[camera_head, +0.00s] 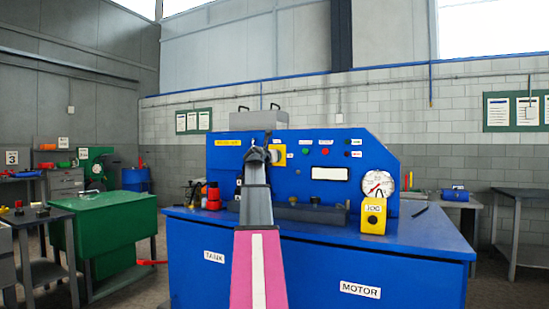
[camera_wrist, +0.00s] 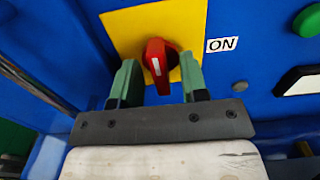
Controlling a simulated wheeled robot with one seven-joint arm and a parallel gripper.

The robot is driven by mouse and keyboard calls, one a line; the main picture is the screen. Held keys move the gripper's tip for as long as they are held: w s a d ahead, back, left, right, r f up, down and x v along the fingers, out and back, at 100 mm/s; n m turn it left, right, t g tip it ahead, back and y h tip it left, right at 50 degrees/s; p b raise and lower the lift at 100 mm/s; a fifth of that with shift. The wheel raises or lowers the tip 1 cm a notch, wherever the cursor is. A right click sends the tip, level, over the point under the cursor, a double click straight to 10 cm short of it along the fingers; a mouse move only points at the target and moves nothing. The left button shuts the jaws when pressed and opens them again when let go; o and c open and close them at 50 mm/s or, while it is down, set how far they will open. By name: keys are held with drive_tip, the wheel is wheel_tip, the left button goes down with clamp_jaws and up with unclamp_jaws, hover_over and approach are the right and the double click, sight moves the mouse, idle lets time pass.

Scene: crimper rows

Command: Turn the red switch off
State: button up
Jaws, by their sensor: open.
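The red switch (camera_wrist: 157,62) is a rotary knob with a white mark, on a yellow plate (camera_wrist: 190,30) on a blue panel. An ON label (camera_wrist: 222,44) is to the right of the plate. In the wrist view my gripper (camera_wrist: 158,80) is open, with one green finger on each side of the knob's lower part; I cannot tell whether they touch it. In the head view my gripper (camera_head: 258,152) is at the panel and hides the knob; part of the yellow plate (camera_head: 279,155) shows beside it.
The blue machine (camera_head: 320,250) fills the middle. To the right of the switch are small coloured buttons (camera_head: 325,152), a round gauge (camera_head: 377,184) and a yellow JOG box (camera_head: 374,216). A green bench (camera_head: 105,230) stands at left.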

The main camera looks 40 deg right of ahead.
drive_tip(key=v, duration=0.9)
drive_tip(key=shift+s+a, duration=0.25)
drive_tip(key=shift+a, duration=0.05)
